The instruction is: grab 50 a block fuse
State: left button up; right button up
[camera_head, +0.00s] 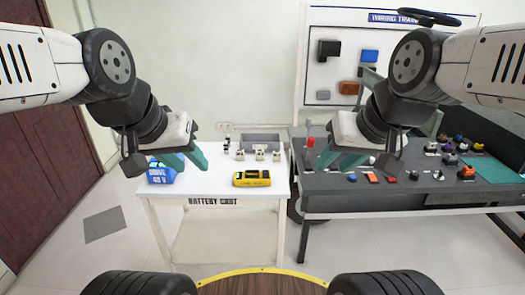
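Several small parts lie on the dark grey workbench (360,199) at right; they are too small for me to tell which is the 50 A block fuse. Among them are an orange-red block (373,177) and a red-topped dark part (466,172). My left gripper (186,163) has teal fingers spread apart, empty, above the left part of the white table near a blue box (160,174). My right gripper (345,162) also has its teal fingers apart and looks empty, above the left end of the workbench, hiding part of its surface.
The white table (215,188), labelled "BATTERY CART", holds a yellow device (252,178), a grey bin (262,141) and several small pale parts. A white wiring board (340,40) stands behind the workbench. A green mat (490,168) lies at far right. Floor between me and the tables is clear.

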aim_at(277, 155)
jog(key=i+j+z, duration=0.75)
jog(key=i+j, duration=0.35)
jog(key=j, duration=0.1)
